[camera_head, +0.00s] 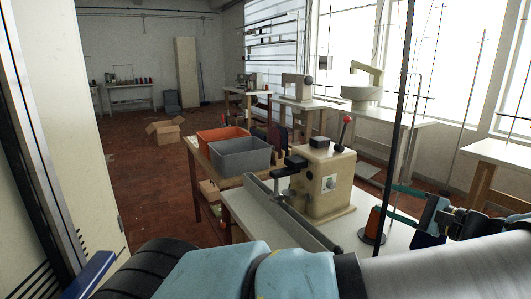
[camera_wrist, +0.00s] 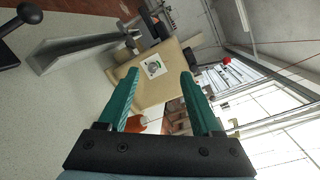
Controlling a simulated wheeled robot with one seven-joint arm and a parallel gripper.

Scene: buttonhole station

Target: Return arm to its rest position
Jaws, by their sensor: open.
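My gripper (camera_wrist: 159,82) shows in the wrist view with two green fingers spread apart and nothing between them. In the head view my gripper (camera_head: 400,200) is at the right, over the white table, seen side-on and partly cut by a dark pole. The beige buttonhole machine (camera_head: 322,180) stands on the white table (camera_head: 372,236) to the left of the gripper. In the wrist view the machine (camera_wrist: 172,88) appears tilted beyond the fingertips, apart from them as far as I can tell.
An orange thread cone (camera_head: 372,224) stands on the table just below the gripper. A grey bin (camera_head: 240,155) and an orange bin (camera_head: 218,138) sit on a wooden table behind. A cardboard box (camera_head: 165,130) lies on the floor. A thin dark pole (camera_head: 398,115) rises close in front.

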